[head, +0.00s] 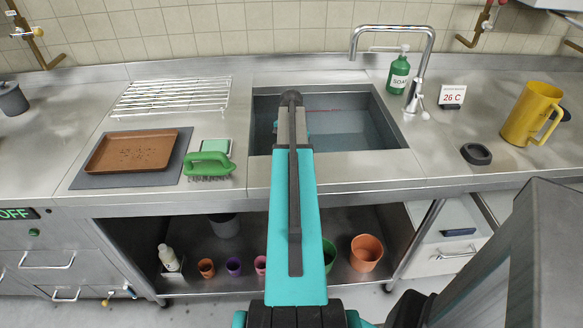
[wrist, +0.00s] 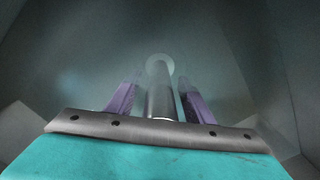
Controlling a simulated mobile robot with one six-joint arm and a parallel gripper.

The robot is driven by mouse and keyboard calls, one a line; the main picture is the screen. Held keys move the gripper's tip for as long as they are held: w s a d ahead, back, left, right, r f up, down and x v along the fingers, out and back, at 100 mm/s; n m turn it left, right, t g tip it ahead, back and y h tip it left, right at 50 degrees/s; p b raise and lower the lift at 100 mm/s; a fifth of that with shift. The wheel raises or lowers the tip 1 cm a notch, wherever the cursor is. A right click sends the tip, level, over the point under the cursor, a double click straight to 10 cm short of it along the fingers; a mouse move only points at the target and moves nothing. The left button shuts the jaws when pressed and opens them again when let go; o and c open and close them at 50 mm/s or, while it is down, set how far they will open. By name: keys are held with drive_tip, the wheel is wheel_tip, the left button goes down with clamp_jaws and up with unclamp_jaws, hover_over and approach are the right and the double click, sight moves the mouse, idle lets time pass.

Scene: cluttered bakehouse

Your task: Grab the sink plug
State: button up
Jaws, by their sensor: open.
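In the wrist view, a grey metal tube (wrist: 161,98) stands in the sink basin with a pale round part (wrist: 160,64) at its far end; it looks like the sink plug. My gripper (wrist: 159,82) is open, with one purple finger on each side of the tube. A narrow gap shows on both sides, and I see no clear contact. In the head view, the steel sink (head: 365,125) is set in the counter behind my teal arm.
A tap (head: 424,62), green soap bottle (head: 398,75), temperature sign (head: 452,96), dark round object (head: 476,153) and yellow jug (head: 531,115) stand right of the sink. A green brush (head: 208,165), brown tray (head: 136,150) and wire rack (head: 172,96) lie left. Basin walls surround my gripper.

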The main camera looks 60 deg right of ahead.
idle(0.5)
clamp_jaws()
